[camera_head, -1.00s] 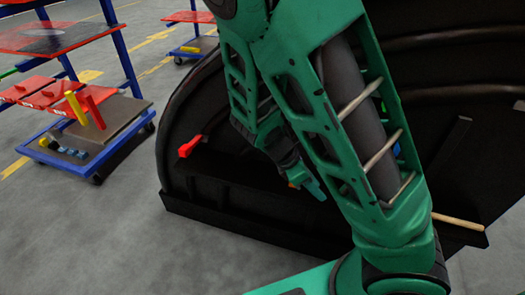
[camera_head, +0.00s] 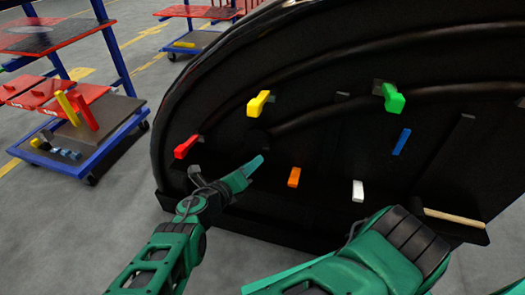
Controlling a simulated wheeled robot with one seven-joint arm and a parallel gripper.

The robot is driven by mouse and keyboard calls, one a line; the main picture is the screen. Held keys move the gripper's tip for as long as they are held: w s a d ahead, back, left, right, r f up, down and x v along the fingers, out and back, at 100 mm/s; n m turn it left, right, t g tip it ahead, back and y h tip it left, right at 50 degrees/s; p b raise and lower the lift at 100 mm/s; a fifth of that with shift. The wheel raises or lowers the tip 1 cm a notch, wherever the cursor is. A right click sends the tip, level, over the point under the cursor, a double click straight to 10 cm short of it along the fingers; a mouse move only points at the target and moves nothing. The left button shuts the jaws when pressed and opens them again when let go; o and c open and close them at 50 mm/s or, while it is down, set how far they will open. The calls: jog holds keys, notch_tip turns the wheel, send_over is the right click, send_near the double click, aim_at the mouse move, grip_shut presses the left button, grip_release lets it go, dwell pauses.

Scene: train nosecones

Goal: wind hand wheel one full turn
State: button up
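No hand wheel can be clearly made out in this view. Coloured handles stick out of the black curved nosecone (camera_head: 330,55): a red one (camera_head: 187,146) at the left, a yellow one (camera_head: 258,103), a green one (camera_head: 393,98), a blue one (camera_head: 402,141), an orange one (camera_head: 294,177) and a white one (camera_head: 358,190). My gripper (camera_head: 252,168) is in front of the nosecone, between the red and orange handles and below the yellow one. Its teal fingers overlap from this angle, so I cannot tell their opening. Nothing is visibly held.
A wooden stick (camera_head: 454,217) lies on the nosecone's lower ledge at the right. A blue cart (camera_head: 75,165) with red shelves and loose tools stands at the left. Another cart (camera_head: 200,12) is farther back. Grey floor is clear between the near cart and nosecone.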

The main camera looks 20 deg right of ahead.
aim_at(265, 150)
jog(key=x, duration=1)
jog(key=shift+w, duration=0.3)
grip_shut()
